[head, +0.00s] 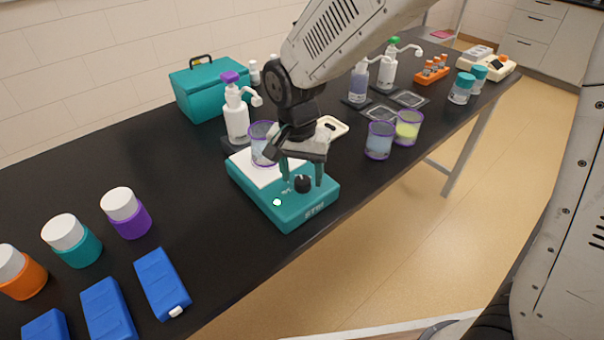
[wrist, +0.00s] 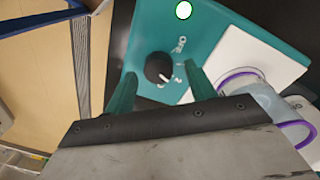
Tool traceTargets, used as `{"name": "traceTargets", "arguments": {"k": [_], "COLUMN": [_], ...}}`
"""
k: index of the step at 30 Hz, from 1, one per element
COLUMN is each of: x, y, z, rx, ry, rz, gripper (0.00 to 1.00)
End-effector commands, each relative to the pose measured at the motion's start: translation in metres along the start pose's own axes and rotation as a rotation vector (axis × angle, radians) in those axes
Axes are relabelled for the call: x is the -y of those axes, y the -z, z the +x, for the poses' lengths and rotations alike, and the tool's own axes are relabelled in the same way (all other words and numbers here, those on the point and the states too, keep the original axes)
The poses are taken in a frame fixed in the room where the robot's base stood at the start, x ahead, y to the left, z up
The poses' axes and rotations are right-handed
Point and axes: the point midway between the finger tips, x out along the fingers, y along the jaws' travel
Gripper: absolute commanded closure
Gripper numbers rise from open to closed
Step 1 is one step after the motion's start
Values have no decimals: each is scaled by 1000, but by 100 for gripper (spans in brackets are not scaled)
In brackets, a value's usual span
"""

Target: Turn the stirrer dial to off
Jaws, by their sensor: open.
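The teal stirrer (head: 262,203) with a white top plate (head: 240,160) stands near the front edge of the black bench. Its black dial (head: 303,184) is on the front part of the top face. In the wrist view the dial (wrist: 158,68) shows a white pointer line aimed toward the lower right, with small markings beside it. A white round light (wrist: 183,10) sits on the same face. My gripper (head: 302,178) is open above the stirrer, pointing down. In the wrist view its green fingers (wrist: 160,90) lie on either side of the dial, apart from it as far as I can tell.
A purple-rimmed beaker (head: 262,140) stands on the white plate close to my gripper. A white pump bottle (head: 236,118) stands behind it. Two more beakers (head: 379,140) are to the right. Jars (head: 126,212) and blue boxes (head: 161,283) stand at left; bare bench lies between.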

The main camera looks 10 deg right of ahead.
Motion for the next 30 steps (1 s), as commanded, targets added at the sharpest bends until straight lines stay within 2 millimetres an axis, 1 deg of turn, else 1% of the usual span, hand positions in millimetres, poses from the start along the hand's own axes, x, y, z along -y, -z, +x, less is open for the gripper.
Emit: {"name": "traceTargets", "arguments": {"k": [3,11,12,14,15,16,23,30], "x": [0,0,0,0,0,0,0,0], "y": [0,0,0,0,0,0,0,0], "z": [7,8,8,8,8,8,8,7], "rx": [0,0,0,0,0,0,-1,-6], "ry": [0,0,0,0,0,0,1,1], "rz": [0,0,0,-1,-1,-1,-9,-90], "gripper": [45,45,56,73,84,90,89,89]}}
